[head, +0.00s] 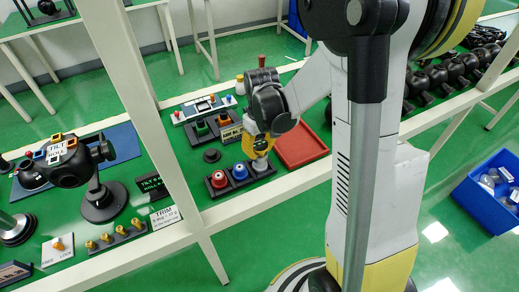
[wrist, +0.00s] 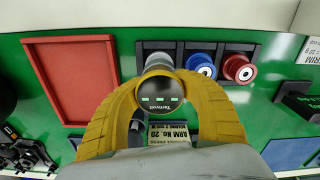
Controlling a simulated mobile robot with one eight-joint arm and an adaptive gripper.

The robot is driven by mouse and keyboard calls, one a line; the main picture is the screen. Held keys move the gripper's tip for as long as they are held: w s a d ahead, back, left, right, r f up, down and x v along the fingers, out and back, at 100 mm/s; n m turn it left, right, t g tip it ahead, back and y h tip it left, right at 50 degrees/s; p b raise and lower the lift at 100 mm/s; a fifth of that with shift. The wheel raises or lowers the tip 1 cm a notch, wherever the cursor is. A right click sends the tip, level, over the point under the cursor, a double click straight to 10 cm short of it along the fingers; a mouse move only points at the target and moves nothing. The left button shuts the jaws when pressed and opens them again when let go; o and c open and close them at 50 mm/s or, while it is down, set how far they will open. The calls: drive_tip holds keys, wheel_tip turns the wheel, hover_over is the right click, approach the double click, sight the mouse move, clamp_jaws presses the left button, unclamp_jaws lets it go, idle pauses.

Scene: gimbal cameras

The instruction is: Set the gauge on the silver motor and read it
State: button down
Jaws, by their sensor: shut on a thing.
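My gripper (wrist: 160,98) has its yellow fingers shut on a dark round gauge (wrist: 160,89) with small green marks on its face; in the head view the gripper (head: 262,147) is over the right end of a black rack. A silver cylinder, likely the silver motor (wrist: 158,60), stands in that rack (wrist: 183,45), beside a blue one and a red one. It shows under my gripper in the head view (head: 261,165). The gauge overlaps the silver motor in the wrist view and partly hides it; I cannot tell whether they touch. The face is too small to read surely.
The blue cylinder (head: 240,171) and red cylinder (head: 218,180) stand close to the left. An empty red tray (head: 301,146) lies to the right. A label plate (wrist: 170,134) is near the fingers. A black gimbal device (head: 78,165) stands at the left, beside brass knobs (head: 107,238).

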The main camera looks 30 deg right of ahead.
sight(260, 145)
drive_tip(key=shift+f+b, duration=0.7)
drive_tip(key=shift+f, duration=0.2)
drive_tip(key=c, duration=0.8)
unclamp_jaws()
drive_tip(key=shift+r, duration=0.1)
wheel_tip(260, 145, up, 12)
drive_tip(key=shift+s, duration=0.15)
drive_tip(key=s+a+r+t, duration=0.1)
drive_tip(key=s+a+t, duration=0.1)
drive_tip(key=s, duration=0.2)
drive_tip(key=s+a+r+m+t, duration=0.1)
drive_tip(key=s+a+r+t, duration=0.1)
drive_tip(key=s, duration=0.2)
drive_tip(key=s+a+r+m+t, duration=0.1)
drive_tip(key=s+a+r+t, duration=0.1)
drive_tip(key=s+a, duration=0.1)
drive_tip(key=shift+s+a+r+t, duration=0.15)
drive_tip(key=shift+s+t, duration=0.25)
drive_tip(key=shift+s, duration=0.4)
